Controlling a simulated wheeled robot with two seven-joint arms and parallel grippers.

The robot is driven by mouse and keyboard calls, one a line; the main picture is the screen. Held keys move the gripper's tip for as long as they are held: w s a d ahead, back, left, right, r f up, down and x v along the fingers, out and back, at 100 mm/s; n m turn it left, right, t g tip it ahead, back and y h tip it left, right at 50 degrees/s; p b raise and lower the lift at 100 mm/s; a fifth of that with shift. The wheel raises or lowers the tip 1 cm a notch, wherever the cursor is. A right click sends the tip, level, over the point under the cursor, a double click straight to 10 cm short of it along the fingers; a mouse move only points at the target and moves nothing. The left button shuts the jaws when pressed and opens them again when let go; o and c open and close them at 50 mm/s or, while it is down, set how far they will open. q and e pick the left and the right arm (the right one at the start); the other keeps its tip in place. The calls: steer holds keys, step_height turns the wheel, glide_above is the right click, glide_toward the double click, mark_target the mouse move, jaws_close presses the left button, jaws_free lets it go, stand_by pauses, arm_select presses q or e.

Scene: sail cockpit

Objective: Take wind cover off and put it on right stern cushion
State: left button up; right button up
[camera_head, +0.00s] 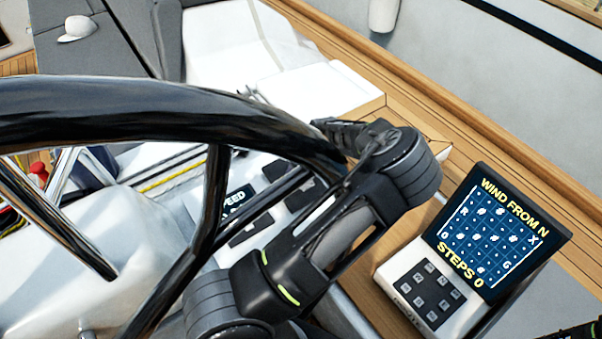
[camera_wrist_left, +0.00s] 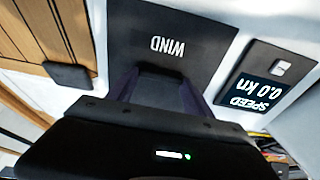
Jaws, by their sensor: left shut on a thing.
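The wind cover (camera_wrist_left: 165,45) is a dark square plate marked WIND, seen upside down in the left wrist view. My left gripper (camera_wrist_left: 168,72) is shut on it, with its fingers at the cover's near edge. Whether the cover is clear of the panel I cannot tell. In the head view, my arm and the steering wheel hide the gripper's fingertips and the cover. Grey cushions (camera_head: 85,65) lie at the upper left of the head view; I cannot tell which is the right stern cushion. My right gripper is not in view.
The black steering wheel (camera_head: 150,112) crosses in front of my view. A speed display (camera_wrist_left: 259,92) sits beside the cover. A navigation screen (camera_head: 492,238) with a keypad (camera_head: 432,290) stands at the right. A white cap (camera_head: 77,28) rests on the grey cushions.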

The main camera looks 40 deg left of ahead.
arm_select(q)
step_height(320, 180, up, 8)
steer(key=shift+r, duration=0.15)
stand_by(0.6)
